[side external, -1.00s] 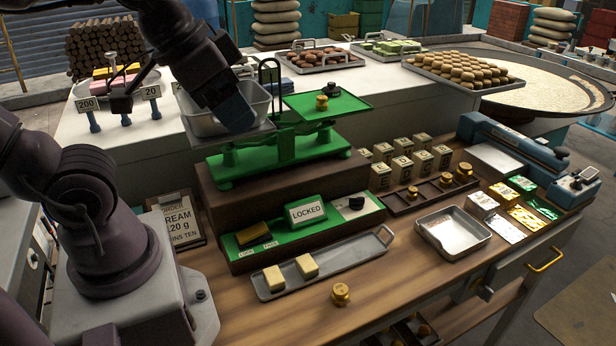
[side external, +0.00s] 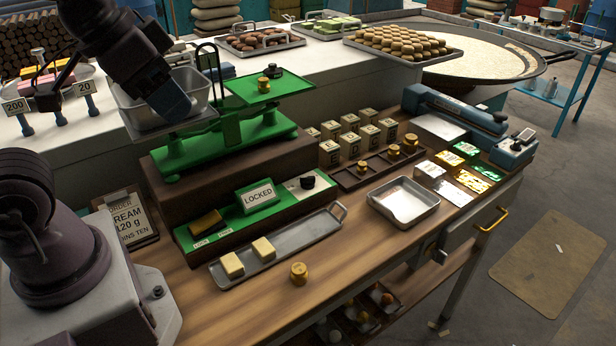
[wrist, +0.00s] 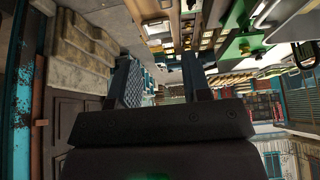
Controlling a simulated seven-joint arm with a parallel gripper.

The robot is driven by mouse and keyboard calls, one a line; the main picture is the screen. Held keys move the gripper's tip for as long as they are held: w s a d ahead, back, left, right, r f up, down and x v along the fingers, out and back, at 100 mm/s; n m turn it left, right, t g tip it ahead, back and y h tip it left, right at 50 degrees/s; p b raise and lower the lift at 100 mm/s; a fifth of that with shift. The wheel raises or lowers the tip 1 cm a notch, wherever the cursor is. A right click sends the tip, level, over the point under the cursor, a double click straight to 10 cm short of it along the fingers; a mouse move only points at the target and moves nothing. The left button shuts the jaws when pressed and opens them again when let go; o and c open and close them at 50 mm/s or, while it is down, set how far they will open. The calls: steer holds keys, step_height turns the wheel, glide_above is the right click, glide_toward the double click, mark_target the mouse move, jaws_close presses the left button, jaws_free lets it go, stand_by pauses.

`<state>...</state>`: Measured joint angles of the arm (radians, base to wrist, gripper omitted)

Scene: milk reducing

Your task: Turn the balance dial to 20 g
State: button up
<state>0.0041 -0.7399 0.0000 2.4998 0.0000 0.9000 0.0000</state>
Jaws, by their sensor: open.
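The green balance (side external: 222,140) stands on a dark wooden block, with a steel pan (side external: 135,108) at its left and a green plate (side external: 290,88) at its right. A brass weight (side external: 263,84) and a dark round piece (side external: 275,70) are on the green plate. A black knob (side external: 307,181) sits on a white panel of the green base, beside a sign reading LOCKED (side external: 258,196). My gripper (side external: 175,105) hangs in front of the steel pan, well up and left of the knob. In the wrist view my gripper (wrist: 162,78) has its fingers apart with nothing between them.
A tray with two pale blocks (side external: 269,254) and a brass weight (side external: 299,273) lie in front of the base. An order card (side external: 127,221) stands at left.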

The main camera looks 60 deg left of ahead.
step_height(320, 180, down, 2)
steer(key=w+g, duration=0.1)
steer(key=g, duration=0.1)
steer(key=n+g+y, duration=0.3)
steer(key=n+g, duration=0.4)
steer(key=n, duration=1.1)
glide_above(309, 177)
steer(key=w+d, duration=0.1)
steer(key=d, duration=0.2)
step_height(309, 177, down, 17)
steer(key=w+r+n, duration=0.1)
steer(key=w+n, duration=0.2)
steer(key=n, duration=0.6)
steer(key=x, duration=1.2)
steer(key=shift+s+d+f, duration=0.1)
steer(key=shift+s+f, duration=0.05)
steer(key=shift+c, duration=0.4)
